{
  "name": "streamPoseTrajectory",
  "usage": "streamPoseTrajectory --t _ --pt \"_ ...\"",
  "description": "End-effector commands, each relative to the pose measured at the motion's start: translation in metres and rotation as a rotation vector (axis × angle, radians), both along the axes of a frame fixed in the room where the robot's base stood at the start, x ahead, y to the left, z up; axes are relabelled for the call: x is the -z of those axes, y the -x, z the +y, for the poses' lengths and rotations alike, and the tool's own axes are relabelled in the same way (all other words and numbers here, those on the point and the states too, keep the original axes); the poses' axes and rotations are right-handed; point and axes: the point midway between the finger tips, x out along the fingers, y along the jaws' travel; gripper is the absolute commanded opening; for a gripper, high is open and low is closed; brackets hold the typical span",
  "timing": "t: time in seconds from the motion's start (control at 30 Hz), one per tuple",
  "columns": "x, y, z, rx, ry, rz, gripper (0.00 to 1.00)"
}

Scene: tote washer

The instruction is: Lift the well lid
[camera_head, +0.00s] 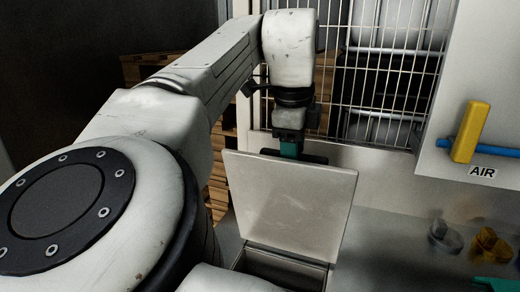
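The well lid (289,205) is a flat pale metal plate. It stands tilted up, steeply raised, with the open well (284,268) showing at its lower edge. My gripper (290,150) is at the lid's top edge, reaching down from my arm. A teal part shows between the gripper body and the lid's edge. The fingertips are mostly hidden behind the lid, so I cannot tell whether they grip it or only touch it.
A wire mesh guard (385,70) stands behind my arm. A yellow handle (470,131) on a blue pipe sits at right above an AIR label (481,172). Small grey and yellow fittings (490,244) lie on the surface at right. Wooden pallets (150,68) are stacked behind at left.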

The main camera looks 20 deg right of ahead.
Motion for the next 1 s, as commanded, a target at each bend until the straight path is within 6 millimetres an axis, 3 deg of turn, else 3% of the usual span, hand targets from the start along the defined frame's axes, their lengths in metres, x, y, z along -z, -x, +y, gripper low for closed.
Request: streamPoseTrajectory --t 0.23,0.73,1.0 --pt "0.0005 -0.0001 -0.0001 0.0 0.0 0.0 0.48" --pt "0.0003 -0.0001 0.0 0.0 0.0 0.0 0.0" --pt "0.0002 -0.0001 -0.0001 0.0 0.0 0.0 0.0"
